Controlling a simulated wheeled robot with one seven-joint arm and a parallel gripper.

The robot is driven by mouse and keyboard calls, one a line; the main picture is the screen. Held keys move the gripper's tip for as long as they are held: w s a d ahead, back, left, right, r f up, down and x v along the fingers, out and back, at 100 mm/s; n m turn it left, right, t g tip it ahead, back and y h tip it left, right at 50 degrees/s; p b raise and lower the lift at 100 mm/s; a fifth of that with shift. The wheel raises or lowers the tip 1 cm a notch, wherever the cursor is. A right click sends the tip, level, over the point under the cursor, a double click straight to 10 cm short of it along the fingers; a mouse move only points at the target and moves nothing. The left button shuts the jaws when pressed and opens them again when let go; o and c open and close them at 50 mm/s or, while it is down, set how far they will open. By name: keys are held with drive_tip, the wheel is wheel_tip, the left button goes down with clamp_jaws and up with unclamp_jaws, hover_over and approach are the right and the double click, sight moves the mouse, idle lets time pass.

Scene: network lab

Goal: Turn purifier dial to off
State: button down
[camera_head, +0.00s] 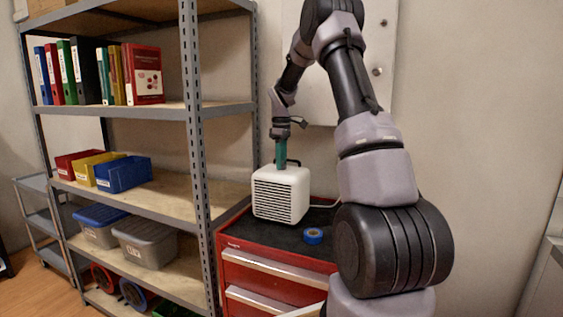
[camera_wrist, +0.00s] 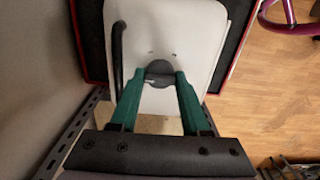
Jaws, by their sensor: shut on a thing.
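The purifier (camera_head: 281,196) is a white box with dark front slats, standing on the black top of a red tool chest. In the wrist view, its white top (camera_wrist: 199,45) shows a round grey dial (camera_wrist: 159,69) and a black handle along the left. My gripper (camera_head: 281,160) reaches down from above onto the purifier's top. In the wrist view, the green fingers of my gripper (camera_wrist: 160,82) are on either side of the dial and shut on it. The dial is hidden in the head view, and its pointer setting cannot be read.
A blue tape roll (camera_head: 313,236) lies on the red tool chest (camera_head: 270,272), in front of the purifier. A grey metal shelf (camera_head: 197,150) with binders and bins stands close on the left. A white wall panel (camera_head: 386,95) is behind my arm.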

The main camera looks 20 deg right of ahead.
drive_tip(key=shift+c, duration=1.8)
unclamp_jaws()
drive_tip(key=shift+r, duration=0.1)
wheel_tip(320, 180, up, 11)
drive_tip(key=shift+f, duration=0.2)
